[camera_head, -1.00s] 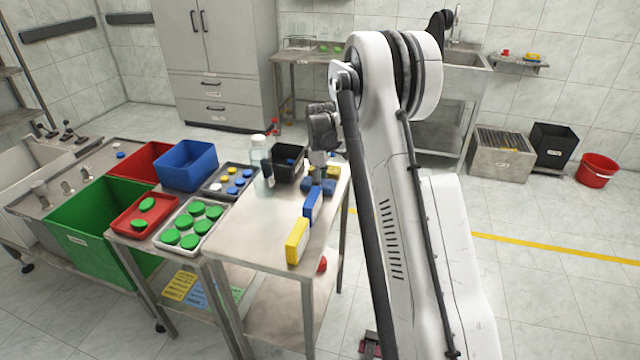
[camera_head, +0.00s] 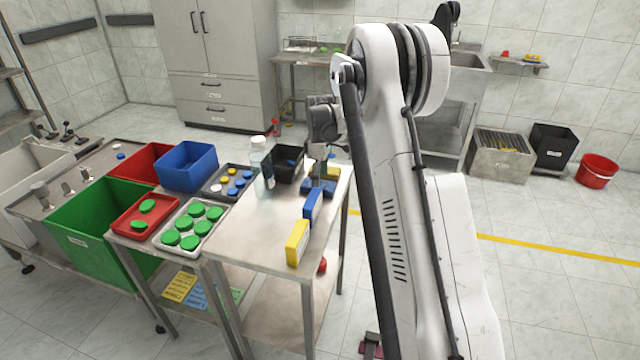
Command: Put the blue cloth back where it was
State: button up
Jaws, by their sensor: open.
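The blue cloth (camera_head: 318,188) looks like a small, flat, folded piece lying on the steel table's far right part, behind the upright blue block. My gripper (camera_head: 322,178) points down just above the cloth and covers part of it. Its jaws are open. I cannot tell whether the fingertips touch the cloth. A yellow piece (camera_head: 333,170), perhaps another cloth, lies just behind and is partly hidden by my gripper and arm.
An upright blue block (camera_head: 313,206) and yellow block (camera_head: 297,242) stand along the table's right edge. A clear bottle (camera_head: 261,163) and black bin (camera_head: 286,166) stand to the left. The steel table (camera_head: 255,232) is bare at its front middle.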

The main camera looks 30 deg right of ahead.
notch_tip(320, 180, up, 9)
jog(key=s+a+r+m+t, duration=0.2)
jog(key=s+a+r, duration=0.5)
jog(key=s+r, duration=0.15)
jog(key=s+a+r+m+t, duration=0.1)
jog(key=s+a+r+m, duration=0.1)
jog(key=s+a+r, duration=0.65)
jog(key=s+a+f+m+t, duration=0.1)
jog(key=s+a+f, duration=0.1)
jog(key=s, duration=0.5)
jog(key=s+a+f+m+t, duration=0.1)
jog(key=s+a+f+m, duration=0.1)
jog(key=s, duration=0.6)
jog(key=s+a+f+m+t, duration=0.2)
jog(key=s+a, duration=0.1)
jog(key=s, duration=0.4)
jog(key=shift+s+f, duration=0.2)
jog(key=shift+f, duration=0.05)
